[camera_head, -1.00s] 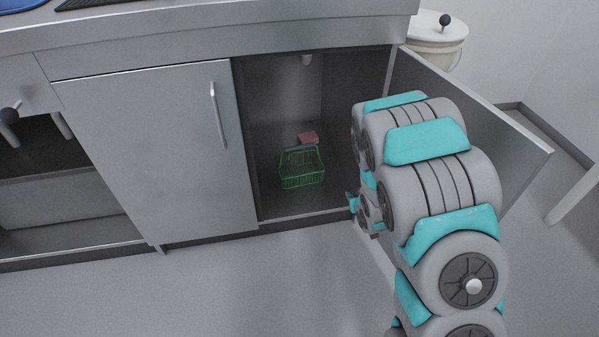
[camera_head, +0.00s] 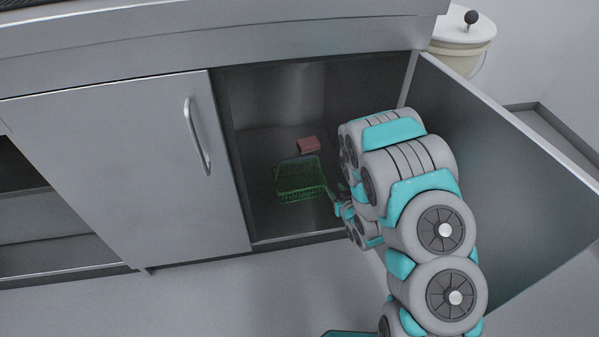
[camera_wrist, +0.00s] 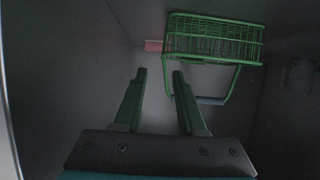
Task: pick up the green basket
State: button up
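The green wire basket (camera_head: 301,184) stands on the floor of the open cabinet compartment. Its handle has a grey-blue grip (camera_head: 298,160). In the wrist view the basket (camera_wrist: 215,40) is at the upper right, with the handle's grip (camera_wrist: 211,100) hanging below it in the picture. My gripper (camera_wrist: 159,74) is open, its two green fingers apart with nothing between them. The right fingertip is close to the handle's left side; I cannot tell whether they touch. In the head view my arm reaches in from the right, with its end just right of the basket, partly hidden.
A reddish block (camera_head: 308,144) lies behind the basket. The open cabinet door (camera_head: 510,165) stands to the right of my arm, and the shut door (camera_head: 130,165) is on the left. A lidded bucket (camera_head: 462,45) stands behind at the upper right.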

aim_at(322, 174)
jog(key=b+x, duration=0.2)
jog(key=x, duration=0.4)
jog(key=shift+w+a+f, duration=0.15)
jog(key=shift+w+f, duration=0.1)
jog(key=shift+w, duration=0.05)
jog(key=x, duration=0.4)
jog(key=shift+a+r+b, duration=0.1)
jog(key=shift+a+b, duration=0.25)
jog(key=shift+a, duration=0.05)
jog(key=shift+w+a+f, duration=0.15)
jog(key=shift+w+f, duration=0.1)
jog(key=shift+w, duration=0.2)
grip_shut()
dwell(0.4)
